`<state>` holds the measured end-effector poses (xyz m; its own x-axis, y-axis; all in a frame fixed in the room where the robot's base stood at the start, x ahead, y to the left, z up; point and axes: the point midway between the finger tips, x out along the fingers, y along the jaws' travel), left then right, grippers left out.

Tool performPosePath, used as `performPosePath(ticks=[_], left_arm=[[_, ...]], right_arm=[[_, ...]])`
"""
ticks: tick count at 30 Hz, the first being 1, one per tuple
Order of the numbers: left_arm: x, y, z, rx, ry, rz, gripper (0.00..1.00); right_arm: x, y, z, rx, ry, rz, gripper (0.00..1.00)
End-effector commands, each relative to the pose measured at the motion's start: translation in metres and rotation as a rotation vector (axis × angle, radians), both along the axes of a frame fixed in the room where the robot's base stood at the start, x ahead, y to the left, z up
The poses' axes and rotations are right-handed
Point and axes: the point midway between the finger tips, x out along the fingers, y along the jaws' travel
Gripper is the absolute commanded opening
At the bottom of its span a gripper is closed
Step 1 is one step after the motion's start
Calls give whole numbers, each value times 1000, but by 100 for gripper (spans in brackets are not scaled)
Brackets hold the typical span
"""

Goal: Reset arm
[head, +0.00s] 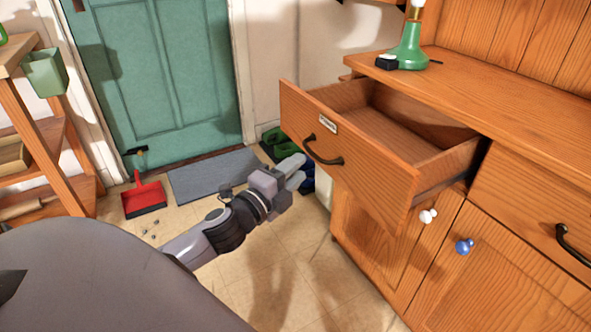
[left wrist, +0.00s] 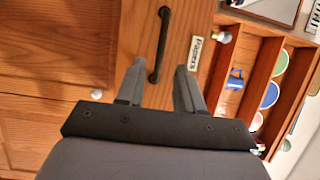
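My left gripper (head: 293,171) is in front of the open wooden drawer, a little left of and below its dark handle (head: 323,153). Its two grey fingers are apart with nothing between them. In the left wrist view the fingers (left wrist: 161,82) point towards the drawer front, and the dark handle (left wrist: 160,45) shows ahead of them, apparently clear of their tips. The drawer (head: 345,170) is pulled out and its visible inside looks empty. A white label (head: 328,123) is on its front. My right gripper is not in view.
The wooden cabinet (head: 385,240) has a white knob (head: 428,216) and a blue knob (head: 464,247). A green lamp (head: 408,48) stands on top. A grey mat (head: 212,175), a red dustpan (head: 144,198) and green shoes (head: 275,140) are on the floor. Bare floor lies below my left arm.

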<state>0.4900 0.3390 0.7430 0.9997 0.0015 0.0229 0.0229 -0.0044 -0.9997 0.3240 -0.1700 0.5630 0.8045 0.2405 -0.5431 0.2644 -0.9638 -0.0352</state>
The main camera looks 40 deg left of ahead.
Motion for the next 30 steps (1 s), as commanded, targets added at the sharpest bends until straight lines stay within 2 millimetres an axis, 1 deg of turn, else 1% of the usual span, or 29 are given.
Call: performPosePath(ticks=[9, 11, 13, 14, 15, 17, 18, 19, 21, 23, 24, 26, 27, 28, 30], left_arm=[[-1, -1, -3, -12, 6, 0, 36], [-5, -6, -11, -57, 28, -2, 36], [-14, -16, -31, -165, 80, -4, 36], [-21, -23, -43, -233, 112, -3, 36], [-31, -34, -61, -339, 163, 2, 36], [-51, -54, -90, -527, 251, 17, 36], [-66, -69, -108, -660, 312, 32, 36], [-78, -81, -121, -760, 360, 46, 36], [-105, -107, -145, -979, 461, 88, 36], [-128, -130, -161, -1160, 542, 129, 36], [-143, -146, -170, -1277, 596, 161, 36], [-166, -170, -179, -1454, 672, 214, 36], [-172, -175, -172, -1507, 691, 232, 36], [-169, -171, -161, -1488, 683, 228, 36], [-169, -168, -150, -1479, 679, 232, 36]], right_arm=[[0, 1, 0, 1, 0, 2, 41], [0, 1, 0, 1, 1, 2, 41], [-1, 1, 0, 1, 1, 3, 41], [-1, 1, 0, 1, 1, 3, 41], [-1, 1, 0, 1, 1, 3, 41], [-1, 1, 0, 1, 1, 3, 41], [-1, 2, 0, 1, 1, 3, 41], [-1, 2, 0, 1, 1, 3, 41], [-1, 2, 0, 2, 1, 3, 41], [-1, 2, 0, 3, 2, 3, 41], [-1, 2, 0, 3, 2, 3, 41], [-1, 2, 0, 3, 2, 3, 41], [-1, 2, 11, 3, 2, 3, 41], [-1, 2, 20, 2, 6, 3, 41], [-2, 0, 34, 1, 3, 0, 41]])
